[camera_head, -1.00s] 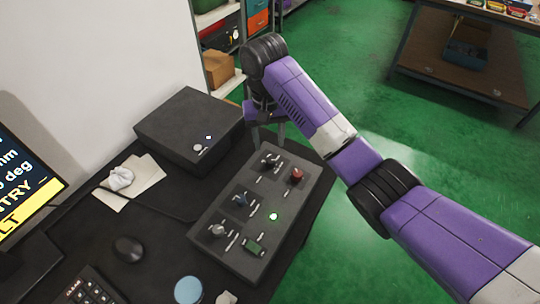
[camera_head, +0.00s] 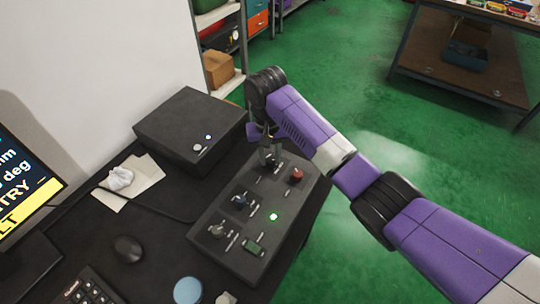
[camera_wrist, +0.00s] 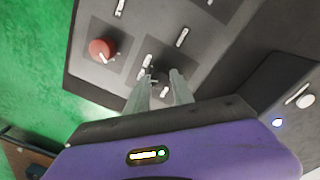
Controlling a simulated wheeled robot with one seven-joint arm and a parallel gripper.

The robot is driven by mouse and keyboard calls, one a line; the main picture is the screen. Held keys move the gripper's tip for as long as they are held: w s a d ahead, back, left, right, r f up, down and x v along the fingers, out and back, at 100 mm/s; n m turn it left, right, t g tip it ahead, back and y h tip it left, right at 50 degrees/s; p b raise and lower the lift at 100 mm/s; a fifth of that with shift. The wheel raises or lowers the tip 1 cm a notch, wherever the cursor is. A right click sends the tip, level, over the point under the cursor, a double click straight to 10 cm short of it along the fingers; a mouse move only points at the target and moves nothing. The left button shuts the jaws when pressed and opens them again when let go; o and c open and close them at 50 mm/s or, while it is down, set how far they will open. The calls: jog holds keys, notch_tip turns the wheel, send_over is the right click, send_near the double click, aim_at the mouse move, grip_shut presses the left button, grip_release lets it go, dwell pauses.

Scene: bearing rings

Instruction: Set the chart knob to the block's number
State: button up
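The dark control panel (camera_head: 225,262) on the desk carries several knobs. A dark knob (camera_wrist: 159,78) at its far end lies between the fingertips of my gripper (camera_wrist: 162,74). In the head view my gripper (camera_head: 268,158) reaches down over that knob and partly hides it. The fingers stand apart, one on each side of the knob; I see no clear grip. A red knob (camera_head: 297,175) sits to its right, and it also shows in the wrist view (camera_wrist: 102,48). A blue knob (camera_head: 240,201) and a grey knob (camera_head: 216,231) are nearer. The labels and any block number are not readable.
A dark box (camera_head: 190,125) stands behind the panel to the left. A monitor (camera_head: 22,185), a mouse (camera_head: 128,249), a keypad (camera_head: 78,292) and a crumpled white piece on paper (camera_head: 120,178) are on the desk. A green light (camera_head: 274,217) glows on the panel.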

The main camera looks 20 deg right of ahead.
grip_shut()
jog(key=shift+r+n+p, duration=0.1)
jog(key=shift+n+p, duration=0.2)
jog(key=shift+p, duration=0.05)
jog(key=shift+r+n+p, duration=0.1)
jog(key=shift+n+p, duration=0.4)
jog(key=shift+p, duration=0.05)
jog(key=shift+n+p, duration=1.05)
jog(key=shift+n, duration=0.15)
jog(key=n+p, duration=0.3)
jog(key=n, duration=0.2)
jog(key=shift+a+n, duration=0.1)
jog(key=shift+n, duration=0.2)
jog(key=o, duration=0.6)
grip_release()
jog(key=shift+f, duration=0.2)
